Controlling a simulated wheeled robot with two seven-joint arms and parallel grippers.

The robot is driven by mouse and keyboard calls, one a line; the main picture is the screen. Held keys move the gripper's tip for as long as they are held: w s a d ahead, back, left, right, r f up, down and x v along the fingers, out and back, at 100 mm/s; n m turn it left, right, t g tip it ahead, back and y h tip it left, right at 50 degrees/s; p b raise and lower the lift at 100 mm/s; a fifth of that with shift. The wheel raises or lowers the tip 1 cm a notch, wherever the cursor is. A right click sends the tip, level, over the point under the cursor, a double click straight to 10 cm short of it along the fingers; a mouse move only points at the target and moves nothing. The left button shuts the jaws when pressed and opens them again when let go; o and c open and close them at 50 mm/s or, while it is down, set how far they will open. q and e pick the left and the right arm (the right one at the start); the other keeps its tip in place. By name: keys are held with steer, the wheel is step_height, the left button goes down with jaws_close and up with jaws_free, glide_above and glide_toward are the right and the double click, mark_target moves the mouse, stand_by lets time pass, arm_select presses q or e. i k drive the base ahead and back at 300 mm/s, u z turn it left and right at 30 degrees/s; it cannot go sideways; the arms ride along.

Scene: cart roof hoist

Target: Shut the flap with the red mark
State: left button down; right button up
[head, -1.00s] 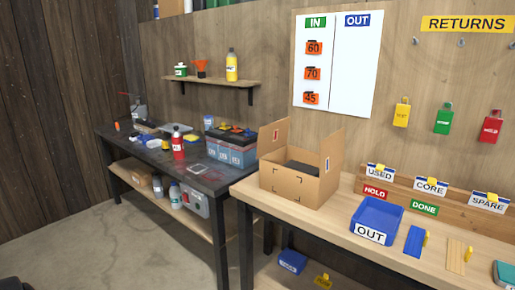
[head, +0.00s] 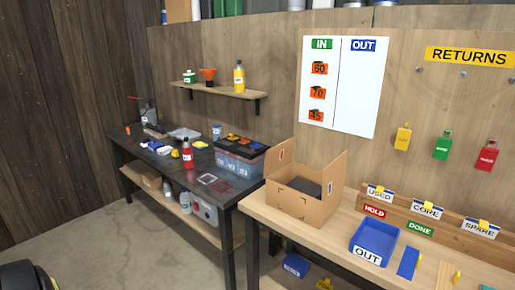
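An open cardboard box (head: 299,205) stands at the left end of the light wooden bench, with a dark item (head: 307,187) inside. Its left flap (head: 279,158) stands up and bears a small reddish mark. Its right flap (head: 333,179) also stands up and bears a small mark, too small for me to be sure of its colour. Neither of my grippers shows in the head view.
A blue OUT tray (head: 375,242) sits right of the box, before a wooden rack with labels. Grey floor lies open at lower left.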

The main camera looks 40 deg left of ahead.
mark_target(277, 157)
steer(key=z, duration=0.05)
steer(key=k, duration=0.45)
steer(key=u, duration=1.1)
steer(key=i, duration=1.5)
steer(key=z, duration=0.9)
